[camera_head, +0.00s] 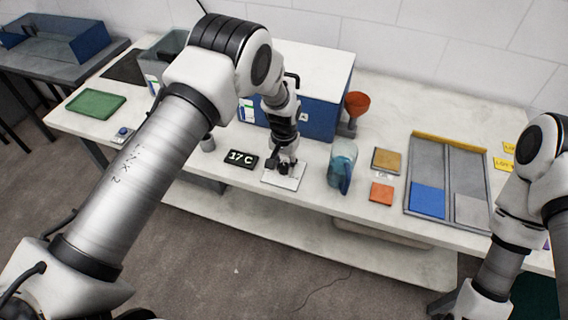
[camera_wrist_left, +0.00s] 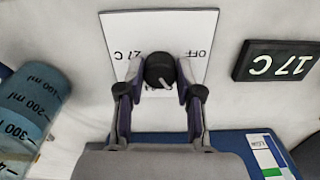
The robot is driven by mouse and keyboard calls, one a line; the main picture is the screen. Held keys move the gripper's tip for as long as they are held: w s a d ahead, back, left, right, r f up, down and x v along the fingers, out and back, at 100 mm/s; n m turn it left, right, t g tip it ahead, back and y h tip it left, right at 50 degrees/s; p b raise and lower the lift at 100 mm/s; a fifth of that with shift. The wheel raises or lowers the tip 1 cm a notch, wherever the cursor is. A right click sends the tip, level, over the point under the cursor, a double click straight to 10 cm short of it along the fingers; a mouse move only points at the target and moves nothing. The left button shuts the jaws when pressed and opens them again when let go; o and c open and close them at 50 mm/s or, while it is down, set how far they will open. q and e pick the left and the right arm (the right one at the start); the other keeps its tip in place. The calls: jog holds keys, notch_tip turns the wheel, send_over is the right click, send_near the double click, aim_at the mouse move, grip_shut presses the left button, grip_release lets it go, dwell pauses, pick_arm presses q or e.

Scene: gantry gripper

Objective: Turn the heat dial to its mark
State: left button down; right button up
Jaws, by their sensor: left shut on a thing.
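The heat dial is a round black knob (camera_wrist_left: 159,68) on a white square plate (camera_wrist_left: 188,20), which also shows in the head view (camera_head: 291,183). The plate bears the upside-down labels "OFF" and "27 C" in the left wrist view; more print below the knob is partly hidden. A short pale pointer line on the knob points toward the lower right of that view, away from both labels. My left gripper (camera_wrist_left: 160,80) is shut on the knob, one finger at each side; it also shows in the head view (camera_head: 284,165).
A black display (camera_wrist_left: 278,61) reading "17 C" lies beside the plate. A blue measuring jug (camera_head: 342,165) stands to the plate's right in the head view. A large blue-and-white box (camera_head: 318,110) stands behind. A divided tray (camera_head: 446,165) lies farther right.

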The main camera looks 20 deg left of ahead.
aim_at(284, 166)
pick_arm(q)
jog(key=c, duration=0.8)
grip_release()
jog(key=shift+o, duration=0.2)
notch_tip(284, 166, up, 12)
jog(key=shift+f, duration=0.1)
